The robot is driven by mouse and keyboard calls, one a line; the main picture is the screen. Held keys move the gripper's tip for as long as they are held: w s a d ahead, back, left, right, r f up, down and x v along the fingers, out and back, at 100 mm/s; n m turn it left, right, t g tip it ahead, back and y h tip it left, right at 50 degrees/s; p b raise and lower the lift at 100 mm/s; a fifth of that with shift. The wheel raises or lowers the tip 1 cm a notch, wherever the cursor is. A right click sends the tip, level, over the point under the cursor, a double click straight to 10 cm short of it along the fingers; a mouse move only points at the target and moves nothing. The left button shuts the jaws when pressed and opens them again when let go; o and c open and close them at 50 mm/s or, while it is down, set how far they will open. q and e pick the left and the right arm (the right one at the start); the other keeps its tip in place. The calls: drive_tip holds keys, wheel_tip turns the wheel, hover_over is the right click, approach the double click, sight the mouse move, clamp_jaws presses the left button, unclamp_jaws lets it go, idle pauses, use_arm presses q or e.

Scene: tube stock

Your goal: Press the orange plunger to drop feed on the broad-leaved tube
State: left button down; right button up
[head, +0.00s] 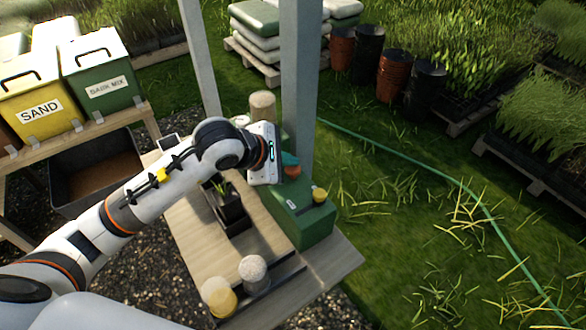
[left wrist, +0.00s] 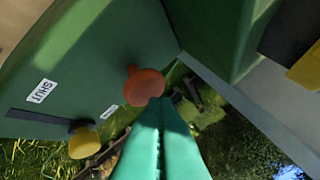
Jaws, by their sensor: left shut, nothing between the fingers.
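A green box (head: 305,217) stands on the wooden bench and carries an orange plunger (head: 292,171) and a yellow knob (head: 319,194). My left gripper (head: 290,159) is shut and empty, its teal fingertips right by the orange plunger. In the left wrist view the shut fingers (left wrist: 160,104) overlap the edge of the orange plunger (left wrist: 145,87); I cannot tell whether they touch. The yellow knob (left wrist: 83,142) and a "SHUT" label (left wrist: 43,90) show there too. A black square tube (head: 232,212) with green leaves stands left of the box, partly hidden by my arm. My right gripper is out of view.
Two round containers, one yellow (head: 219,297) and one pale-topped (head: 254,274), stand at the bench's near end. A grey post (head: 300,90) rises just behind the box. Labelled bins (head: 45,105) stand on a shelf at left. Grass lies to the right.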

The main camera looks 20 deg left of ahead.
sight(288, 171)
use_arm(q)
drive_tip(key=shift+f+b, duration=0.85)
drive_tip(key=shift+f, duration=0.05)
idle(1.0)
drive_tip(key=shift+r, duration=0.1)
drive_tip(key=shift+r+p, duration=0.65)
drive_tip(key=shift+r, duration=0.5)
drive_tip(key=shift+r, duration=0.15)
drive_tip(key=shift+r+p, duration=1.4)
drive_tip(key=shift+r, duration=1.05)
drive_tip(key=shift+f, duration=0.1)
